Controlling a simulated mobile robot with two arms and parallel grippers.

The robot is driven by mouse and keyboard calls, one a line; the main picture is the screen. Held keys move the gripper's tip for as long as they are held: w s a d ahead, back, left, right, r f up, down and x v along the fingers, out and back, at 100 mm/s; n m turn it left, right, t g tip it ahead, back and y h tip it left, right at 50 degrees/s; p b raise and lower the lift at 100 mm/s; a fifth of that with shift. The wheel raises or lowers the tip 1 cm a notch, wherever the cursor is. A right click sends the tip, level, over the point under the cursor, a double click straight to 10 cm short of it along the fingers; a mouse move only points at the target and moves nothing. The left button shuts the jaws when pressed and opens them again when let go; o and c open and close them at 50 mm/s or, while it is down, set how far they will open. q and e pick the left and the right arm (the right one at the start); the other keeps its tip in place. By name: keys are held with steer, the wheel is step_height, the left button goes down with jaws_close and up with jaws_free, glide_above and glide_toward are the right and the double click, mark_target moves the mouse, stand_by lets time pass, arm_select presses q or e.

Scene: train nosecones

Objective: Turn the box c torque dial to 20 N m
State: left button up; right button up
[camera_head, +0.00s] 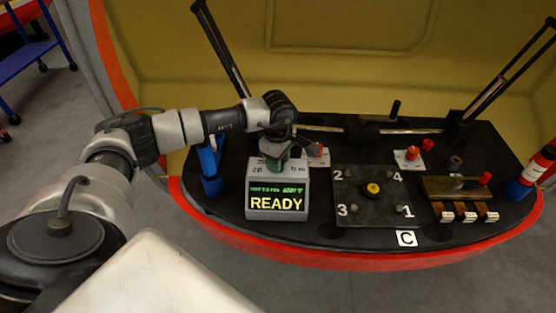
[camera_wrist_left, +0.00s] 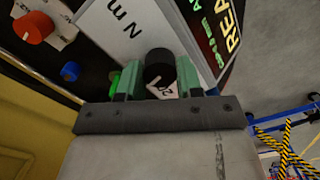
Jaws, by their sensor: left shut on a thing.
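The torque box (camera_head: 277,213), a grey box with a screen reading "READY", stands at the left of the black deck marked C (camera_head: 406,239). Its black torque dial (camera_wrist_left: 159,64) sits on the top face, beside "N m" lettering. My left gripper (camera_head: 283,153) reaches down over the box top from the left. In the left wrist view its two green fingers (camera_wrist_left: 157,80) are shut on the dial, one on each side. A white mark on the dial lies near a partly covered "20" label. In the head view the gripper hides the dial. My right gripper is not in view.
Right of the box is a dark plate (camera_head: 350,212) with numbered corners and a yellow-centred knob (camera_head: 373,189). A blue post (camera_head: 211,168) stands close to the box's left, near my arm. A brass block (camera_head: 455,188) is at the right.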

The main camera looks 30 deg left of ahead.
arm_select(q)
steer(key=n, duration=0.5)
steer(key=shift+n, duration=0.3)
stand_by(0.4)
steer(key=o, duration=0.9)
step_height(320, 180, up, 11)
steer(key=shift+f, duration=0.1)
stand_by(0.3)
